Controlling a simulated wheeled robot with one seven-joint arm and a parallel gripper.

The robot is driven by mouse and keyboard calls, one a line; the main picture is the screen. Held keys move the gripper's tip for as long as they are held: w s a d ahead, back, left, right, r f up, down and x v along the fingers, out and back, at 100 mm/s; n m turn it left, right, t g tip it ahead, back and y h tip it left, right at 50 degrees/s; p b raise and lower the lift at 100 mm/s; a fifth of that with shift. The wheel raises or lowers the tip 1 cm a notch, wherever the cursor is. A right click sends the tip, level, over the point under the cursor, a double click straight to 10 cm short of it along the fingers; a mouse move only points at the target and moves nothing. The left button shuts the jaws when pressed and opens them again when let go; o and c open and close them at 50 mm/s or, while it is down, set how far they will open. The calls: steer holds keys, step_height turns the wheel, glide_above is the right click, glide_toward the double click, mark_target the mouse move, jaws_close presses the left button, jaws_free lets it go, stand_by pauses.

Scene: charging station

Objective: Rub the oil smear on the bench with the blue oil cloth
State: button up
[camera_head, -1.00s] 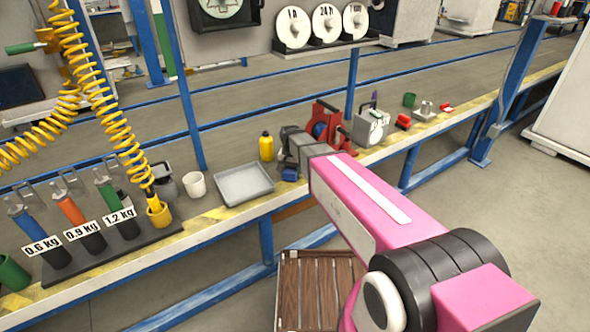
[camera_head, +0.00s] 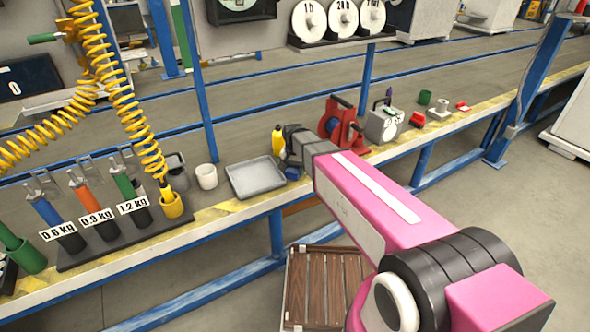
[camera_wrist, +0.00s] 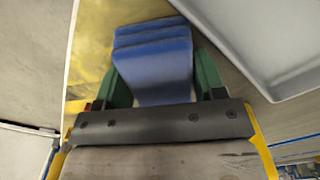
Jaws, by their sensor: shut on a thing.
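My gripper (camera_wrist: 152,82) is shut on the blue oil cloth (camera_wrist: 155,55), a folded blue pad between its green fingers in the wrist view. In the head view my gripper (camera_head: 295,158) is at the bench (camera_head: 222,212), just right of the grey tray, and the blue cloth (camera_head: 293,173) shows as a small patch under it. The cloth is over the yellow-marked front edge of the bench; I cannot tell whether it touches. I cannot make out the oil smear in either view.
The grey tray (camera_head: 232,172) stands close to the left of my gripper; a yellow bottle (camera_head: 277,139) is partly hidden behind it. A white cup (camera_head: 206,176) and a rack of labelled tools (camera_head: 92,254) are further left.

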steer(key=shift+w+d, duration=0.75)
steer(key=shift+d, duration=0.35)
steer(key=shift+w+d, duration=0.75)
steer(key=shift+d, duration=0.4)
steer(key=shift+w+d, duration=0.75)
steer(key=shift+d, duration=0.35)
steer(key=shift+r, duration=0.1)
steer(key=shift+r, duration=2.95)
step_height(320, 180, up, 3)
steer(key=shift+d, duration=0.15)
